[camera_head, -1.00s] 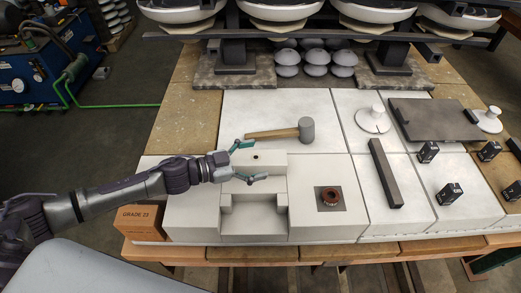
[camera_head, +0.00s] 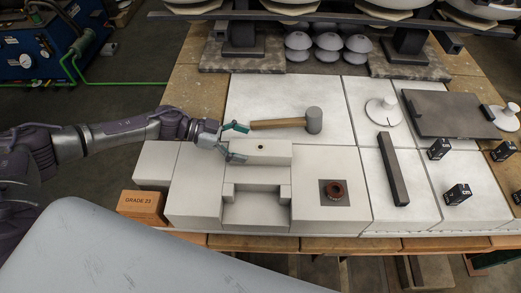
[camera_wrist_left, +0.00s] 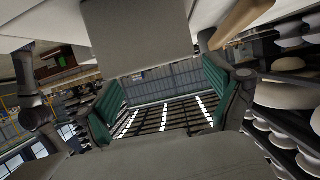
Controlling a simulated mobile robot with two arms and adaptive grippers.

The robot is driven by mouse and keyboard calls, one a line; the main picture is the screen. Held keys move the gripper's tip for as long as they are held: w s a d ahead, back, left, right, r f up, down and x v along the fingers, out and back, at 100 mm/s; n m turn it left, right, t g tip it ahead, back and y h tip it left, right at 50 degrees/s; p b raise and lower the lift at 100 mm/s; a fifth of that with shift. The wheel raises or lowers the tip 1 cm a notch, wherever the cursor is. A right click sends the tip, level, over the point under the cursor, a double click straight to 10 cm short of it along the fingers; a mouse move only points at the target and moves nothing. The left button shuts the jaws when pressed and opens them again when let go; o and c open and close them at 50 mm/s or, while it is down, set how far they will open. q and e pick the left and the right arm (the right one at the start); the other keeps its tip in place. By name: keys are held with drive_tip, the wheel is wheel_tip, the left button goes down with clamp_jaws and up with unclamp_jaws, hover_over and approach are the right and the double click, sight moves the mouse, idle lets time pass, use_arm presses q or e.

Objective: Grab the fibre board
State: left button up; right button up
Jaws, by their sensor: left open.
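My left gripper (camera_head: 238,142) comes in from the left, open and empty. Its fingertips are at the left end of a raised white block (camera_head: 262,147) with a small dark hole in its top. The upper finger is close to the end of a mallet's wooden handle (camera_head: 275,124); I cannot tell if they touch. In the left wrist view the green-padded fingers (camera_wrist_left: 160,78) stand wide apart, with a pale square-edged block (camera_wrist_left: 135,35) above and between them. No label marks the fibre board; white slabs (camera_head: 335,96) and a flat dark board (camera_head: 448,112) are candidates.
The mallet's grey head (camera_head: 314,120) lies right of my gripper. A brick (camera_head: 142,205) marked GRADE 23 sits at front left.

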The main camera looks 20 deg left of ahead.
sight(263, 148)
use_arm(q)
drive_tip(key=shift+w+d+f, duration=0.1)
drive_tip(key=shift+d, duration=0.35)
drive_tip(key=x, duration=0.4)
drive_tip(key=shift+w+d+p, duration=0.1)
drive_tip(key=shift+d+p, duration=0.1)
drive_tip(key=shift+p, duration=0.2)
drive_tip(key=shift+c, duration=0.2)
drive_tip(key=c, duration=1.3)
